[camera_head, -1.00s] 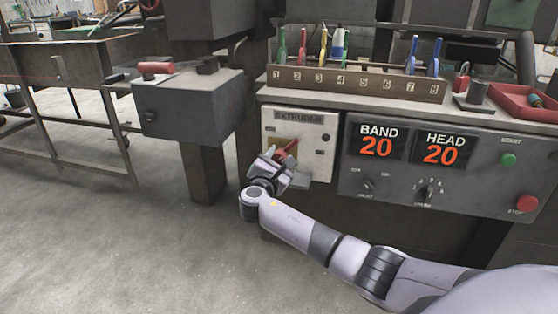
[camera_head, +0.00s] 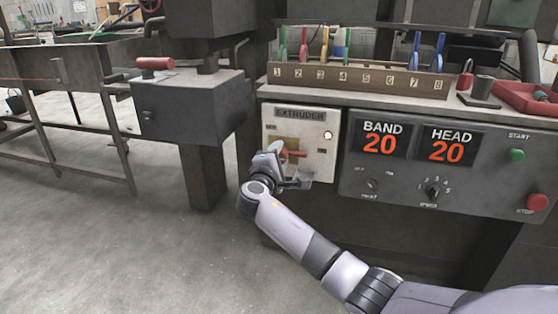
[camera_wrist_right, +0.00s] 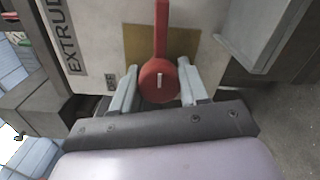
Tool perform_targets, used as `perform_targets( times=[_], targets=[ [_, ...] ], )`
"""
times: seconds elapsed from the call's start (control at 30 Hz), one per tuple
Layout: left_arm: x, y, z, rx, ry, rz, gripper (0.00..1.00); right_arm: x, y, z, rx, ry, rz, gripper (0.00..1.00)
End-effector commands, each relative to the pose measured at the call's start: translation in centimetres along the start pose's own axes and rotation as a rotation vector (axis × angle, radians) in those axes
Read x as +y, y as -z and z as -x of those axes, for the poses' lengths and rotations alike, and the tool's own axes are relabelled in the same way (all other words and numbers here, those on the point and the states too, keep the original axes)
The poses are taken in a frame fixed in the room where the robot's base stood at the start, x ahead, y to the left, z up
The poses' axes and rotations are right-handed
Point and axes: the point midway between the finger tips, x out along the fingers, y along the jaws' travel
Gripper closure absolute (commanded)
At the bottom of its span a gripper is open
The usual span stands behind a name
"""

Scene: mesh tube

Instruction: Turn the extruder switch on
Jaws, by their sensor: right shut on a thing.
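The extruder panel (camera_head: 318,118) is a pale plate on the machine's front, headed EXTRUDER. Its red switch handle (camera_head: 296,155) lies about level and points right, towards a small dark label. A small round lamp (camera_head: 328,135) at the panel's upper right glows pale yellow. My right gripper (camera_head: 277,157) is at the switch. In the right wrist view its fingers (camera_wrist_right: 158,73) are shut on the round red hub of the switch (camera_wrist_right: 158,88), one on each side, with a brass-coloured plate (camera_wrist_right: 190,45) behind. My left gripper is out of view.
Right of the panel is a grey console (camera_head: 400,185) with BAND and HEAD displays reading 20, knobs, a green button (camera_head: 516,155) and a red button (camera_head: 537,202). A numbered tool rack (camera_head: 355,80) stands above. Left is a grey box (camera_head: 185,105) with a red handle. The floor in front is open.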

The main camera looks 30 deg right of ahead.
Motion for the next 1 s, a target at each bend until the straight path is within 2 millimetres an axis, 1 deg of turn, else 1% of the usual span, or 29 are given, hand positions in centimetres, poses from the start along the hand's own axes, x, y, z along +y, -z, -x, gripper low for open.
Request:
perform_targets(
  times=[0.03, 0.2, 0.67, 0.7, 0.73, 0.77, 1.0],
  targets=[
    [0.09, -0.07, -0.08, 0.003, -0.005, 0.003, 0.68, -0.27, 0.21, 0.14, 0.004, 0.003, -0.016, 0.86],
    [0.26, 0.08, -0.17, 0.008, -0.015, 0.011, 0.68, -0.17, 0.21, 0.15, 0.005, 0.002, -0.049, 0.86],
    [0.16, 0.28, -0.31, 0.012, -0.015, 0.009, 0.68, -0.08, 0.24, 0.17, 0.006, 0.002, -0.060, 0.87],
    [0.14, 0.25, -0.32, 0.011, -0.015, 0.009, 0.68, -0.08, 0.24, 0.17, 0.006, 0.002, -0.060, 0.47],
    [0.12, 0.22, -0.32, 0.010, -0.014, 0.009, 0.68, -0.07, 0.24, 0.17, 0.006, 0.002, -0.060, 0.37],
    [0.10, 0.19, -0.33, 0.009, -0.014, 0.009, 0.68, -0.07, 0.23, 0.16, 0.006, 0.002, -0.059, 0.33],
    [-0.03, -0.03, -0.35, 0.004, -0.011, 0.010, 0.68, 0.01, 0.10, 0.08, 0.003, 0.001, -0.059, 0.33]
  ],
)
